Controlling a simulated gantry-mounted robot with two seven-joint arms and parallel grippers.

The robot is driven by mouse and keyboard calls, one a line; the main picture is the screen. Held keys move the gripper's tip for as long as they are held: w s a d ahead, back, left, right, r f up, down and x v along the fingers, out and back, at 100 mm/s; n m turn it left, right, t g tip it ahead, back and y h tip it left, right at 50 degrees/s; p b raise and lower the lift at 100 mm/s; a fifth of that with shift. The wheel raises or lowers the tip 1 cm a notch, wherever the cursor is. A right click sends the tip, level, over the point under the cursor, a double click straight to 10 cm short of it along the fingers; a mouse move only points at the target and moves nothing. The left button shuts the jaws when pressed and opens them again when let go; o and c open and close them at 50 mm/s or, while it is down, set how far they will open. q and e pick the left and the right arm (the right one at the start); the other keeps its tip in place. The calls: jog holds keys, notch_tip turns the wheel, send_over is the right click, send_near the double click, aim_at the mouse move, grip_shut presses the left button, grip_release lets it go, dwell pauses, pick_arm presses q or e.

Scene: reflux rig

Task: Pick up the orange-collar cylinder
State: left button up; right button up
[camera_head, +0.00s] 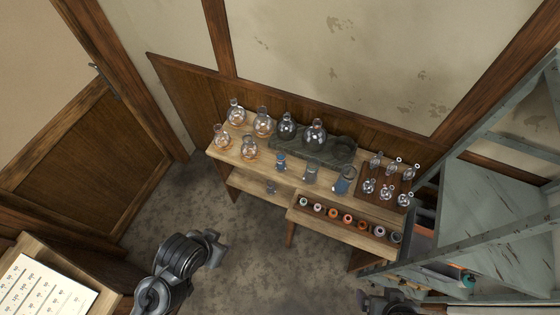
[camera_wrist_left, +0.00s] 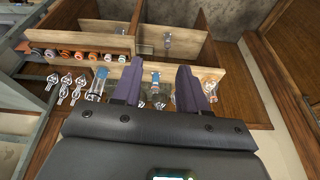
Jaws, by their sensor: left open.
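Slim glass cylinders stand on the wooden bench (camera_head: 262,176). One with a blue top (camera_head: 281,161) stands near the middle. It also shows in the left wrist view (camera_wrist_left: 155,78), between my finger lines and beyond them, with a faint orange tint low down. I cannot tell for sure that this tint is an orange collar. A clear cylinder (camera_head: 310,173) and a blue-filled one (camera_head: 343,181) stand to its right. My left gripper (camera_head: 217,248) is open and empty, well short of the bench; its fingers show in the left wrist view (camera_wrist_left: 160,66). Part of my right arm shows at the bottom edge.
Round flasks (camera_head: 263,123) stand along the back of the bench. Small flasks (camera_head: 387,188) stand at its right end. A front rack (camera_head: 340,230) holds several coloured rings. A grey shelf frame (camera_head: 490,215) bounds the right side. The floor before the bench is clear.

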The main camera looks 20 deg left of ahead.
pick_arm(q)
jog(key=shift+a, duration=0.1)
jog(key=o, duration=0.6)
